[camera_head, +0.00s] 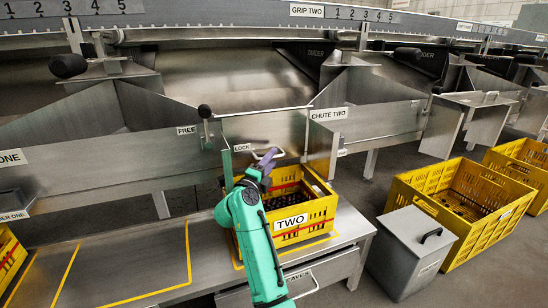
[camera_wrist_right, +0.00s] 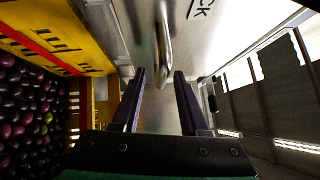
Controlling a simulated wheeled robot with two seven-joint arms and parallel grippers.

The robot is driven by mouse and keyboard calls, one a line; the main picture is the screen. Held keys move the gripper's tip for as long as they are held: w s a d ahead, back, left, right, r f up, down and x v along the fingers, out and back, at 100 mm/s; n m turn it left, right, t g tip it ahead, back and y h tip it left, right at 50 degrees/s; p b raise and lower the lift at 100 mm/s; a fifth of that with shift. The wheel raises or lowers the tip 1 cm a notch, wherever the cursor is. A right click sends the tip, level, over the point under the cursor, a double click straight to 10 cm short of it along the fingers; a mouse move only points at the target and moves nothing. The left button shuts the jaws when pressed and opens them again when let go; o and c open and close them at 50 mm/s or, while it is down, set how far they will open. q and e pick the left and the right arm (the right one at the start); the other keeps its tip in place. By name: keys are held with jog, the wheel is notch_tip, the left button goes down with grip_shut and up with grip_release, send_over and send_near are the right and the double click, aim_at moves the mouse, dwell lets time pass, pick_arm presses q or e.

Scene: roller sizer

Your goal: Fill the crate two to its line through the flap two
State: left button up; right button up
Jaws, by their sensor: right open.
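Crate two (camera_head: 318,212) is yellow, with a TWO label and a red line on its wall. It stands on the bench under chute two. Flap two (camera_head: 270,132) is a bare metal plate above the crate. My right gripper (camera_head: 264,161) is open at the flap's bar handle (camera_wrist_right: 163,45). In the wrist view the handle lies just beyond and between the fingertips (camera_wrist_right: 160,76). My left gripper is out of view.
A black-knobbed lever (camera_head: 205,112) stands between the FREE and LOCK labels, left of the flap. A grey lidded bin (camera_head: 405,245) and another yellow crate (camera_head: 470,200) stand on the floor at right. The bench (camera_head: 110,270) is clear left of crate two.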

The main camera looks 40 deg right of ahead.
jog(key=shift+r, duration=0.15)
jog(key=shift+c, duration=0.3)
grip_shut()
dwell(1.1)
